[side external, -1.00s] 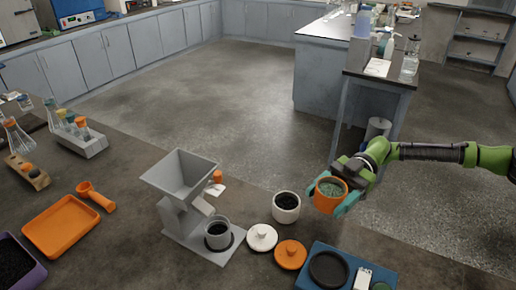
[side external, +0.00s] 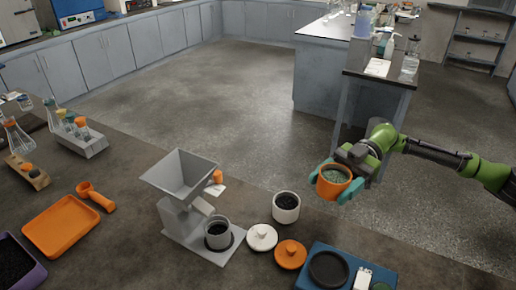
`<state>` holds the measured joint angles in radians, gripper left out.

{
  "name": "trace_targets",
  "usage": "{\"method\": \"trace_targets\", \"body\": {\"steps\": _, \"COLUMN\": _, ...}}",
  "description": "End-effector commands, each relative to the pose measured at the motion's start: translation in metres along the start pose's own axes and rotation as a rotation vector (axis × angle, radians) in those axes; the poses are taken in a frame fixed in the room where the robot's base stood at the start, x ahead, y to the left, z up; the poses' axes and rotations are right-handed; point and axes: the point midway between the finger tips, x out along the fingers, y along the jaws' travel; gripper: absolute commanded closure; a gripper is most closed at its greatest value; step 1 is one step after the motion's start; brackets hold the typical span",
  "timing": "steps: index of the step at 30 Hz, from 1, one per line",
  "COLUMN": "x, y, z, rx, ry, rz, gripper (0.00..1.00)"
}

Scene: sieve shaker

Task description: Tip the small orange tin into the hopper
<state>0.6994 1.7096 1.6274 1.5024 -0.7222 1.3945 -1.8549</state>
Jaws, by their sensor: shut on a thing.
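The small orange tin (side external: 333,188) is held upright in my gripper (side external: 340,186), above the right part of the bench. Greenish grains (side external: 334,175) show inside its open top. The gripper's teal fingers are shut on the tin's sides. The grey hopper (side external: 180,177) is a wide square funnel on a stand, left of the tin and well apart from it. A grey cup (side external: 218,235) with dark contents stands at the foot of the hopper's stand.
A white tin (side external: 286,207) with dark contents stands between hopper and gripper. A white lid (side external: 261,237) and an orange lid (side external: 290,254) lie in front of it. A blue scale (side external: 318,247) is at the front right. An orange tray (side external: 61,227) and scoop (side external: 95,196) lie left.

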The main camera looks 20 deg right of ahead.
Motion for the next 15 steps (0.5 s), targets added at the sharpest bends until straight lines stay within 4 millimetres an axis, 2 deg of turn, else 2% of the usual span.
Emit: {"method": "trace_targets", "body": {"steps": 15, "x": -0.007, "y": 0.000, "z": -0.052, "rx": -0.001, "ry": 0.001, "rz": -0.001, "gripper": 0.62}}
